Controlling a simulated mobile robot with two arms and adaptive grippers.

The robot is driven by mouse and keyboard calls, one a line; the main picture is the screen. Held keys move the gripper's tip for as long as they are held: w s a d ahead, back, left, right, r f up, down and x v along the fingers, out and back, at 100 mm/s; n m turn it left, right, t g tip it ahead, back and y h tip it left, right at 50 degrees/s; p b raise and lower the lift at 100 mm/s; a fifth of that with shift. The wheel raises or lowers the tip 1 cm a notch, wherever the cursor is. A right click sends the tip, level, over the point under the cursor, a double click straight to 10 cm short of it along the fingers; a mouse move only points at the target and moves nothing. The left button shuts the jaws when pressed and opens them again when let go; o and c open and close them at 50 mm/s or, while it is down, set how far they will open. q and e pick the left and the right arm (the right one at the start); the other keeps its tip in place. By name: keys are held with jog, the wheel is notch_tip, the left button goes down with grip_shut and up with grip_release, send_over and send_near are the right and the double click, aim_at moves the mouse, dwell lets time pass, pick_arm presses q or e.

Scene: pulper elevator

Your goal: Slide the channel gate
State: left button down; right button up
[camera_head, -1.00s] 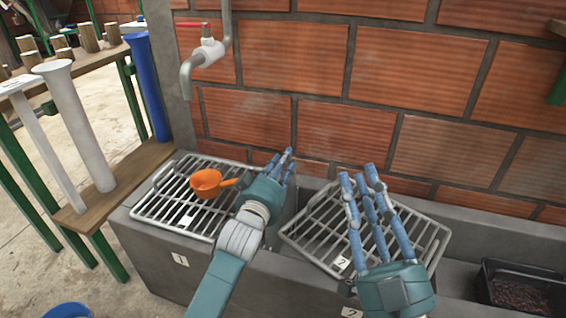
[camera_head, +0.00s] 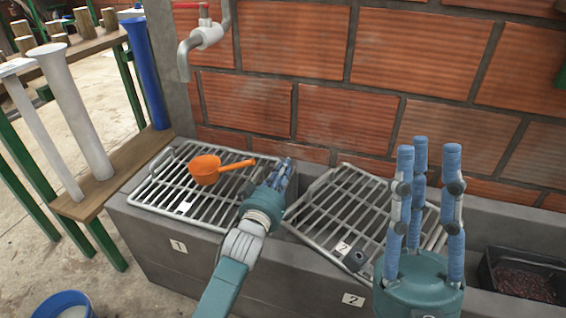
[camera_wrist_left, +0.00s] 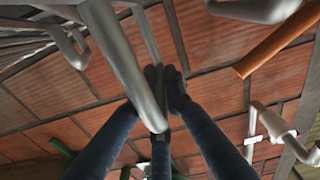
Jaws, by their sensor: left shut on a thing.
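My left gripper (camera_head: 285,165) reaches into the gap between the two metal racks, close to the brick wall. Its fingers are bunched together there, and they also meet in the left wrist view (camera_wrist_left: 166,86). It is shut on what seems to be the channel gate, which its fingers almost wholly hide, so how far the gate is slid cannot be told. My right gripper (camera_head: 425,155) is open and empty, its fingers pointing up above the right part of the trough.
The left rack (camera_head: 150,205) carries an orange ladle (camera_head: 205,168) near my left fingers. The right rack (camera_head: 335,255) lies skewed on the concrete trough. A tap (camera_head: 205,38) juts from above. A black tray (camera_head: 486,268) stands at right, a blue bucket (camera_head: 45,305) at lower left.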

pick_arm(q)
jog(key=shift+f, duration=0.55)
jog(key=c, duration=1.8)
grip_release()
jog(key=shift+r, duration=0.1)
jog(key=v, duration=1.2)
